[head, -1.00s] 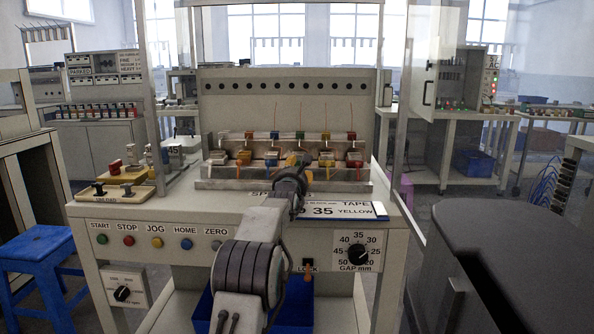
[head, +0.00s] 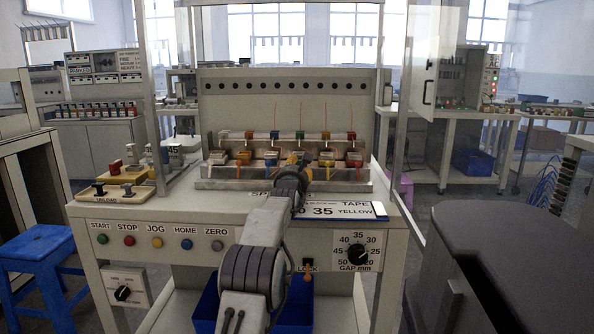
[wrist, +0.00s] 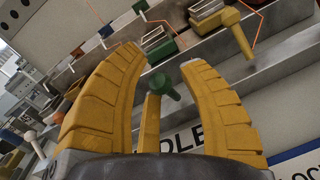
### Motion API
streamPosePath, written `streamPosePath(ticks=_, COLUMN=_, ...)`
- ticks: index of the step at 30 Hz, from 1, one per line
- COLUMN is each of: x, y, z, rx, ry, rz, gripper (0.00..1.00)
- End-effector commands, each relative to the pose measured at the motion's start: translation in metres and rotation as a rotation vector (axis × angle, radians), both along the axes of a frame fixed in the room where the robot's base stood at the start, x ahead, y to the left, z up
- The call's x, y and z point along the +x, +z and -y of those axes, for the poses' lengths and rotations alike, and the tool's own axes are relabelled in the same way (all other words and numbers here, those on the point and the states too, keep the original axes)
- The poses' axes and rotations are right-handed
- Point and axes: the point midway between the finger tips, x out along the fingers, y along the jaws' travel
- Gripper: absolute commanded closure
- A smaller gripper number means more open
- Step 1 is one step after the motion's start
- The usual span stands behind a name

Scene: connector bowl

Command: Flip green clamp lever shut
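The green clamp (wrist: 168,46) is on the metal fixture in the wrist view. My gripper (wrist: 163,60) has yellow ribbed fingers spread apart. The lever shows in the gap between them, and I cannot tell whether any finger touches it.
A yellow clamp with a yellow lever (wrist: 237,30) sits to the right of the green one. Several other coloured clamps line the grey fixture (head: 225,184). A label plate (head: 350,210) lies at the bench's front edge. Clear panels stand at both sides.

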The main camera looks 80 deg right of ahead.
Motion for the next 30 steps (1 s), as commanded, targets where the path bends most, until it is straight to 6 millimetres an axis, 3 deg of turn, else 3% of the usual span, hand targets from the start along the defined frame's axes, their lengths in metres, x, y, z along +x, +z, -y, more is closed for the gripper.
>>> streamPosePath(ticks=12, x=0.000, y=0.000, z=0.000, rx=-0.001, ry=0.000, rz=0.000, gripper=1.00)
streamPosePath(ticks=30, x=0.000, y=0.011, z=0.003, rx=0.053, ry=0.000, rz=-0.005, gripper=1.00)
